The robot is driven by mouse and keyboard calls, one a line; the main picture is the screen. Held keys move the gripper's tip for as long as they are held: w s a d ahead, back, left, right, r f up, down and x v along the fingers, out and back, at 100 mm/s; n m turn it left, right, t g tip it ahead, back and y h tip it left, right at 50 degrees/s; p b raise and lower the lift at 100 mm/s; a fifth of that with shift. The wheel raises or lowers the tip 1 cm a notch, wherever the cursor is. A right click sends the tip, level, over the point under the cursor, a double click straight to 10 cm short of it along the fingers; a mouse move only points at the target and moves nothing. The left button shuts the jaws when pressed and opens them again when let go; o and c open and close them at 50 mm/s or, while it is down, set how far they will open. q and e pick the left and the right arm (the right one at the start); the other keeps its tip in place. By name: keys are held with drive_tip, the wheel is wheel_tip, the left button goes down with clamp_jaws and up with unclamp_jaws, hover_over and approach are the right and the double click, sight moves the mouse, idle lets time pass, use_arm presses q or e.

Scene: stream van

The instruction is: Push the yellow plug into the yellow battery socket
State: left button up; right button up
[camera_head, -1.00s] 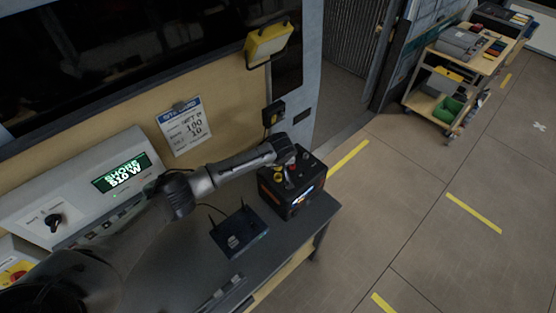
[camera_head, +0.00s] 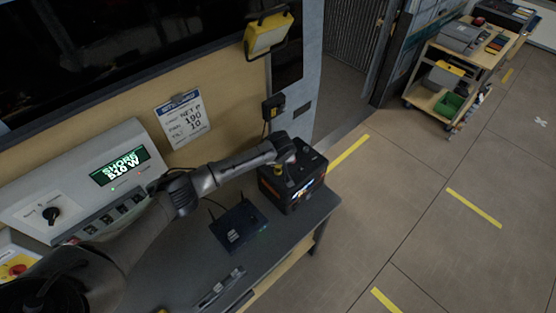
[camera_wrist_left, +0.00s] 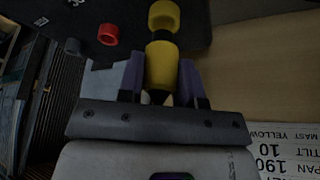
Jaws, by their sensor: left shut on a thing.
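The yellow plug (camera_wrist_left: 161,66) is between the two fingers of my left gripper (camera_wrist_left: 160,75), which is shut on it, in the left wrist view. The yellow socket (camera_wrist_left: 163,14) is straight beyond the plug's front end, nearly in line with it. A narrow dark band shows between them; I cannot tell whether they touch. The dark battery (camera_head: 308,165) stands at the right end of the bench in the head view. My left gripper (camera_head: 286,165) is over its top and hides most of the sockets there. My right gripper is not in view.
A red socket (camera_wrist_left: 108,34) and a grey socket (camera_wrist_left: 72,46) sit left of the yellow one. A black box with antennas (camera_head: 237,228) lies on the bench (camera_head: 280,246) in front of the battery. A paper card (camera_head: 184,118) hangs on the wall behind.

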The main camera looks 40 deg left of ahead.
use_arm(q)
drive_tip(key=shift+f+b, duration=0.45)
drive_tip(key=shift+f, duration=0.9)
drive_tip(key=o, duration=1.1)
drive_tip(key=shift+r, duration=0.15)
drive_tip(key=v, duration=1.3)
drive_tip(key=shift+s+d+r, duration=0.15)
drive_tip(key=shift+d+r, duration=0.05)
drive_tip(key=shift+r, duration=0.05)
